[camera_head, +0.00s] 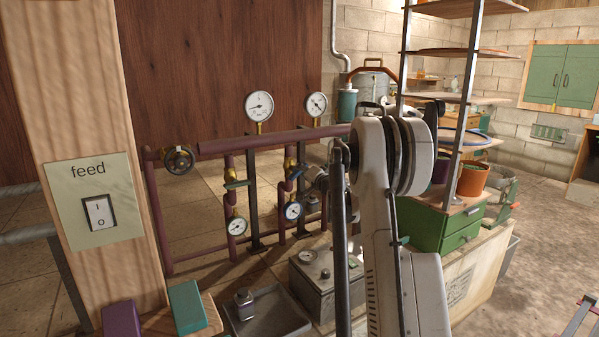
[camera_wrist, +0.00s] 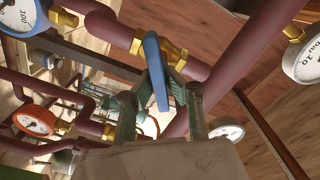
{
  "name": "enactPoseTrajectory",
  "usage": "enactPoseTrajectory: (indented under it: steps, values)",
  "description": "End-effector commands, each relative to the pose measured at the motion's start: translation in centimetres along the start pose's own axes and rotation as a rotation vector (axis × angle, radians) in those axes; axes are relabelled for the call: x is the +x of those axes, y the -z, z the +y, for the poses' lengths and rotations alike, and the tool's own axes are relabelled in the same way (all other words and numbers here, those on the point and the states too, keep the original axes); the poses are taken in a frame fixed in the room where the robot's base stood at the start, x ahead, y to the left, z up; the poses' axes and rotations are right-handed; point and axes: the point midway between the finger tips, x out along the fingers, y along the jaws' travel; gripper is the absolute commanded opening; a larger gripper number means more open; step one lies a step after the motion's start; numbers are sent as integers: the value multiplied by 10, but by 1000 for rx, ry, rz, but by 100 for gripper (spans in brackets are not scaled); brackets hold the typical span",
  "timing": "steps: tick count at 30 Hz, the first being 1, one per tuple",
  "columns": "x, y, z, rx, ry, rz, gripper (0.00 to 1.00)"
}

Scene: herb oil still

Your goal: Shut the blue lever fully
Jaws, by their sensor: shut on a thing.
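The blue lever (camera_wrist: 156,72) shows in the wrist view, on a brass valve (camera_wrist: 174,52) set in a dark red pipe. In that picture the lever runs downward, across the line of its pipe. My gripper (camera_wrist: 163,88) is shut on the lever, with one finger on each side and the lever's lower end between the pads. In the head view my arm stands in front of the right part of the pipework, and I cannot make out the blue lever there.
A round pressure gauge (camera_head: 259,106) and a second gauge (camera_head: 316,104) top the pipe frame. A red-rimmed gauge (camera_wrist: 34,120) and another white gauge (camera_wrist: 226,130) are near my fingers.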

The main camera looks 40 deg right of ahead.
Motion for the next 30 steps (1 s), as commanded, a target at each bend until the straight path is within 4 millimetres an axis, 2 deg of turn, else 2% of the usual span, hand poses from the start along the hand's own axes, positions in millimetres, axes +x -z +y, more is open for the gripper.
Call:
enactPoseTrajectory:
  steps: [15,21,30]
  values:
    - [-2,0,8,445,-2,4,0]
    - [-2,0,10,557,-2,4,0]
    - [-2,0,11,636,-2,5,0]
